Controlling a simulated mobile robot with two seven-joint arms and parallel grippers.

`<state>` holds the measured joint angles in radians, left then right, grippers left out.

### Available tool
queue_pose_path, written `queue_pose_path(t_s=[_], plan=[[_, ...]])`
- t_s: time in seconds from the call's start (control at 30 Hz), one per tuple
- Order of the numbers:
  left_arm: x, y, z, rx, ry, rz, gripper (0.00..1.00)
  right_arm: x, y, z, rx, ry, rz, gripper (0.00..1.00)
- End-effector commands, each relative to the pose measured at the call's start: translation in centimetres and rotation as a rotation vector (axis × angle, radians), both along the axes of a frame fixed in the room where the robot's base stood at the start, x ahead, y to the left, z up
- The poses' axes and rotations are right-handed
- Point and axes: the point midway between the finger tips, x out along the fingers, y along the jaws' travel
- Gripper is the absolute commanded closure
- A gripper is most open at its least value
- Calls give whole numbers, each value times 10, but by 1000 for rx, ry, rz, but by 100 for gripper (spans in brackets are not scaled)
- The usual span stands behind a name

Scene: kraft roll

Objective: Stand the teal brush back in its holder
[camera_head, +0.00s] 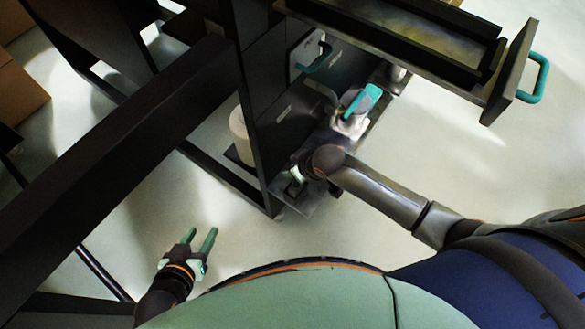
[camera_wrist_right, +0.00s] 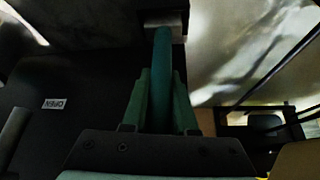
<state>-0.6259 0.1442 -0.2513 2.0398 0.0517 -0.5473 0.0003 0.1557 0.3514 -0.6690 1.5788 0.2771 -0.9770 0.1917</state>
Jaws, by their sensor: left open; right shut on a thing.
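My right gripper (camera_wrist_right: 160,105) is shut on a long teal handle, which looks like the teal brush (camera_wrist_right: 163,62). In the right wrist view the handle runs up between the green fingers to a grey block (camera_wrist_right: 165,18); whether this is the brush's head or part of a holder I cannot tell. In the head view the right gripper (camera_head: 296,180) is low beside the dark cabinet, and its own wrist partly hides the grip. No holder is clearly recognisable. My left gripper (camera_head: 199,240) is open and empty above the pale floor.
The dark cabinet (camera_head: 262,95) has a teal-handled front (camera_head: 318,60). A teal lever-like part (camera_head: 361,101) sits on a pale base at its right. An open drawer (camera_head: 512,75) with a teal handle juts out at upper right. A white roll (camera_head: 240,135) stands behind the cabinet panel.

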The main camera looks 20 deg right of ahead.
Motion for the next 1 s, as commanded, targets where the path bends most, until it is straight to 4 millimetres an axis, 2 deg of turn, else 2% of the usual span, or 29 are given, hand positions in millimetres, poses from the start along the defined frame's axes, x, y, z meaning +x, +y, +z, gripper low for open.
queue_pose_path(t_s=[0.23,1.0], plan=[[-9,4,-7,7,19,4,50,0,0,-2,1,-2,0,100],[-7,4,-12,6,15,5,50,0,0,-12,1,-2,0,100]])
